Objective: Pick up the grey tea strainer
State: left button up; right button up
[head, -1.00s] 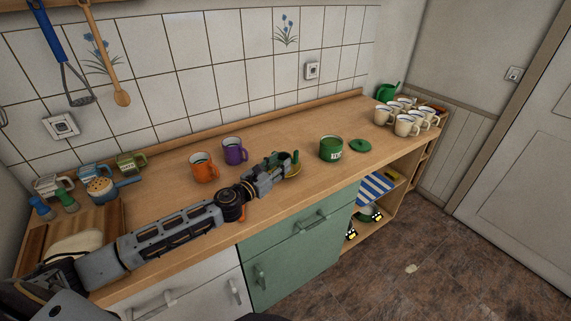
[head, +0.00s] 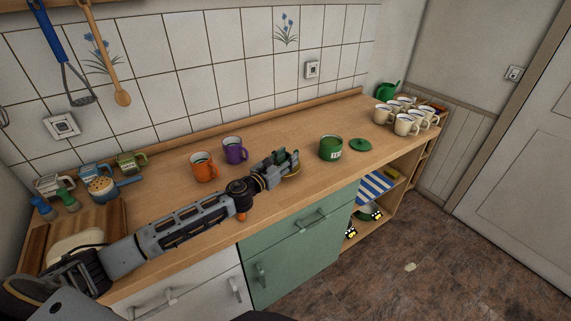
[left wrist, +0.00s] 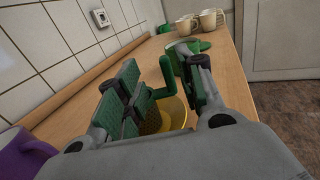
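My left gripper (head: 287,161) is low over the counter, beyond the orange and purple mugs. In the left wrist view my left gripper (left wrist: 160,88) has its green-padded fingers apart. A small yellow round dish (left wrist: 175,112) lies below and between the fingers, with a mesh-like patch partly hidden by the left finger. A smooth green upright handle (left wrist: 168,75) rises at it, between the fingers. In the head view only the edge of the yellow dish (head: 291,176) shows under the gripper. I cannot make out a grey strainer. My right gripper is not in view.
A green pot (head: 331,148) and its green lid (head: 361,145) lie to the right of the gripper. An orange mug (head: 204,167) and a purple mug (head: 235,151) stand behind my arm. Several cream mugs (head: 405,125) stand at the far right. The counter front is mostly clear.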

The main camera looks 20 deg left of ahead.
aim_at(296, 150)
pick_arm(q)
jog(key=shift+w+d, duration=0.1)
jog(key=shift+w, duration=0.05)
jog(key=shift+d+p+x, duration=0.25)
jog(key=shift+p+x, duration=0.1)
jog(key=shift+x, duration=2)
grip_shut()
jog(key=shift+r, duration=0.1)
